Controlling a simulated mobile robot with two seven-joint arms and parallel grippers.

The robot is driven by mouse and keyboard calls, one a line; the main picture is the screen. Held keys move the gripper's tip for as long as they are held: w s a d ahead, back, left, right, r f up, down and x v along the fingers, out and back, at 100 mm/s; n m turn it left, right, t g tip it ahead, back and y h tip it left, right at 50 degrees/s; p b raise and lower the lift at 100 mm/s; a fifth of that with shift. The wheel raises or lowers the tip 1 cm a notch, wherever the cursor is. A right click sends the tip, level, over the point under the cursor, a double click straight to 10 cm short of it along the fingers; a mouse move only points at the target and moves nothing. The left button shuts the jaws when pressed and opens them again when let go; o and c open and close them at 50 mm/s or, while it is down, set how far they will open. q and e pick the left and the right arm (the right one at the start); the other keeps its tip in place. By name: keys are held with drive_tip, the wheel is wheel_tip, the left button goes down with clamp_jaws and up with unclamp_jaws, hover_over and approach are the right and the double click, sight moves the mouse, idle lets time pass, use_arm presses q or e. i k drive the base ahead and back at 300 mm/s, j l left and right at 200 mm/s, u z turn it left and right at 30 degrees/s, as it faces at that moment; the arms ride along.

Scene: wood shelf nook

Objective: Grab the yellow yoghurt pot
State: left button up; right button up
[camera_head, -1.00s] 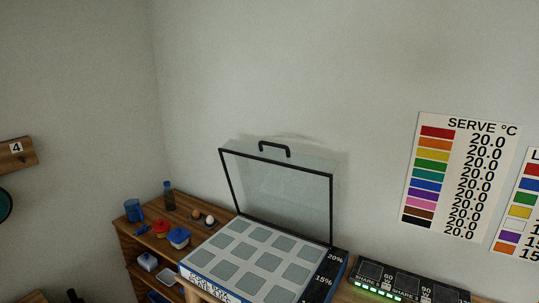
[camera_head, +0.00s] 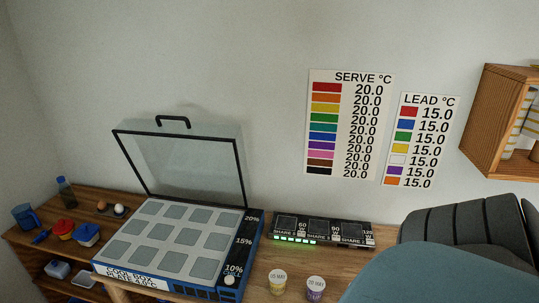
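The yellow yoghurt pot (camera_head: 277,283) stands upright on the wooden counter at the bottom middle of the head view. It has a pale lid with small dark print, and its yellow side shows below. A similar pot with a purple side (camera_head: 315,289) stands just to its right, with a small gap between them. Neither of my grippers is in view, and nothing visible touches the yellow pot.
Left of the pots is a cool box (camera_head: 150,247) with its clear lid (camera_head: 185,165) raised. Behind them is a black panel (camera_head: 323,231) with green lights. A large dark ribbed and blue-grey shape covers the lower right. Jars and a blue mug (camera_head: 25,216) stand far left.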

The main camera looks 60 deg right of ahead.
sight(277, 278)
drive_tip(key=z, duration=1.75)
drive_tip(key=i+l+z, duration=0.1)
drive_tip(key=i+z, duration=0.3)
drive_tip(key=i, duration=0.2)
